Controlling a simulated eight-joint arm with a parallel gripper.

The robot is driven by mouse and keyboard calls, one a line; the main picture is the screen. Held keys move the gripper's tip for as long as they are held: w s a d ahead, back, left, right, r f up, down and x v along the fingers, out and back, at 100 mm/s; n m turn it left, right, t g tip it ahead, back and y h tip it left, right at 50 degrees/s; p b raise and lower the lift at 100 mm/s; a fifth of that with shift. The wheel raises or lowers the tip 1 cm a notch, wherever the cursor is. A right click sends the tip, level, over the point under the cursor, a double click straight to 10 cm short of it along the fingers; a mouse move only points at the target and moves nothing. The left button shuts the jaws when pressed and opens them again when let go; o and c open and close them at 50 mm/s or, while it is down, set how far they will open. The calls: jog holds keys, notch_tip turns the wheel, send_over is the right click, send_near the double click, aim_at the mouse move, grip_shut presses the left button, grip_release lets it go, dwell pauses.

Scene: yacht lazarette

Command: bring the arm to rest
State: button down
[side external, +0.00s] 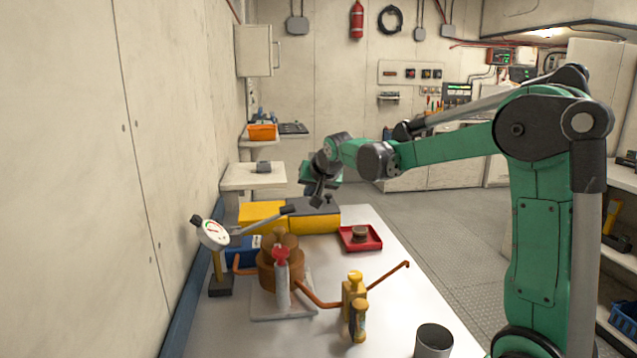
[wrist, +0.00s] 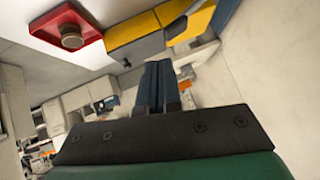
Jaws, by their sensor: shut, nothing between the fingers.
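My gripper (side external: 317,194) is at the end of my green arm, held in the air above the far part of the white table (side external: 392,283). In the wrist view its two dark fingers (wrist: 158,88) lie together, shut with nothing between them. The yellow and grey box (side external: 317,219) stands on the table below the gripper and apart from it. The red tray (side external: 360,238) with a small round brown piece (side external: 360,232) in it lies to the right of that box. Both also show at the top of the wrist view, the tray (wrist: 47,30) at the left.
A wall runs along the left. The floor at right is open.

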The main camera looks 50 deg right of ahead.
jog(key=s+a+f+n+y, duration=0.2)
jog(key=s+a+n, duration=0.3)
jog(key=s+a, duration=0.2)
jog(key=s+a+f+n+g+y, duration=0.1)
jog(key=s+a+f+n+y, duration=0.1)
jog(key=s+a+n, duration=0.3)
jog(key=s+a, duration=0.3)
jog(key=a, duration=0.4)
jog(key=shift+a+f+y, duration=0.3)
jog(key=shift+f+y, duration=0.1)
jog(key=w+d+r+m+g+h, duration=0.1)
jog(key=w+d+r+m+h, duration=0.2)
jog(key=w+d, duration=0.4)
jog(key=w+d+r+m+h, duration=0.4)
jog(key=w+d+r, duration=0.3)
jog(key=w, duration=0.6)
jog(key=shift+d+r+m+g+h, duration=0.3)
jog(key=shift+d+r+m+g, duration=0.1)
jog(key=shift+m, duration=0.2)
jog(key=shift+f, duration=0.1)
